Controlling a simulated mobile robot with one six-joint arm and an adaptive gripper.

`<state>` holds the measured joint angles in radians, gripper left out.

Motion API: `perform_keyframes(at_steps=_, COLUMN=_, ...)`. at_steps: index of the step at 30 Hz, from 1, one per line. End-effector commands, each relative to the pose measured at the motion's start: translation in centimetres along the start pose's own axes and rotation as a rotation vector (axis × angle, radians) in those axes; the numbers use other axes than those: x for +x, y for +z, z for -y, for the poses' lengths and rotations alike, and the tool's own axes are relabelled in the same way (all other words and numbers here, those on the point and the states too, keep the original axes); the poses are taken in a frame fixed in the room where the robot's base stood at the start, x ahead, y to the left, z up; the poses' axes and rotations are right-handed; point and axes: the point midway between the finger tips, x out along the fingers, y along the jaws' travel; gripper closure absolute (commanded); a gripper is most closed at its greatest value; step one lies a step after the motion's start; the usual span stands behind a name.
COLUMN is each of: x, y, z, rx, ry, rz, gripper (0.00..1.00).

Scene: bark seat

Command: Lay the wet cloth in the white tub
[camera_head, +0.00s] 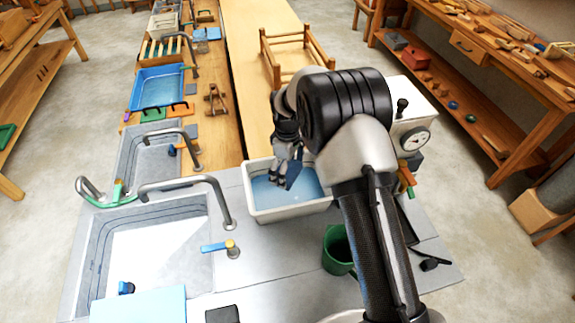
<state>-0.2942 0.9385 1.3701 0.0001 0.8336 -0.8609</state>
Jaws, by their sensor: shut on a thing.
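The white tub (292,212) stands on the grey counter near the middle of the view, with light blue water or a light blue bottom showing inside. My gripper (282,172) points down over the tub. It is shut on a small dark blue piece, which looks like the cloth (293,175). The cloth shows over the tub's inside, and I cannot tell whether it touches the water. My arm hides part of the tub's back right side.
A steel sink (150,250) with a curved tap (218,200) is at the left. A green cup (337,250) stands at the tub's front right. A white box with a dial (413,140) is behind my arm. A wooden frame (285,45) stands farther back.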

Motion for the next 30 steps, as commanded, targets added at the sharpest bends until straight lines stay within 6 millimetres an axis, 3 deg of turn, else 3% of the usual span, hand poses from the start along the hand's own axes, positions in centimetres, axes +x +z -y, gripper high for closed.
perform_keyframes(at_steps=3, x=1.8, y=0.0, z=0.0, rx=0.0, ry=-0.001, rz=0.001, gripper=0.36)
perform_keyframes(at_steps=12, x=4.7, y=0.0, z=0.0, rx=0.0, ry=0.0, rz=0.0, gripper=0.36)
perform_keyframes(at_steps=27, x=5.4, y=0.0, z=0.0, rx=0.0, ry=0.001, rz=-0.001, gripper=0.36)
perform_keyframes(at_steps=28, x=5.4, y=0.0, z=0.0, rx=0.0, ry=0.001, rz=-0.001, gripper=0.08)
perform_keyframes(at_steps=30, x=5.4, y=0.0, z=0.0, rx=0.0, ry=0.001, rz=-0.001, gripper=0.03)
